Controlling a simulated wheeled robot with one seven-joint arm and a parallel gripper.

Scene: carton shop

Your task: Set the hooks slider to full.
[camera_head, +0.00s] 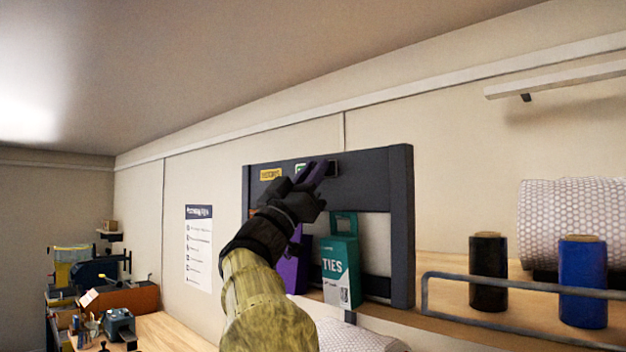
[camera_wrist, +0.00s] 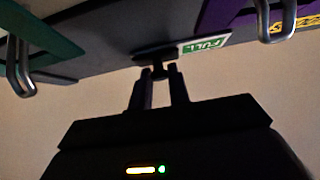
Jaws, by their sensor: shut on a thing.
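The hooks slider is a small dark knob (camera_wrist: 155,54) on the underside of the dark rack's top panel. My gripper (camera_wrist: 158,82) is shut on this knob; the finger ends meet it from below in the wrist view. A green and white FULL label (camera_wrist: 206,44) sits close to the knob, on its right in the wrist view. In the head view my gripper (camera_head: 319,168) reaches up to the rack's top panel (camera_head: 375,165) and hides the knob. A green label (camera_head: 300,168) shows just left of the fingertips there, and a yellow label (camera_head: 270,174) further left.
A green TIES carton (camera_head: 338,268) and a purple carton (camera_head: 293,262) hang below the panel, close to my arm. Two metal hooks (camera_wrist: 22,68) (camera_wrist: 276,22) flank my gripper. A black spool (camera_head: 488,270) and a blue spool (camera_head: 583,282) stand on the shelf at right.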

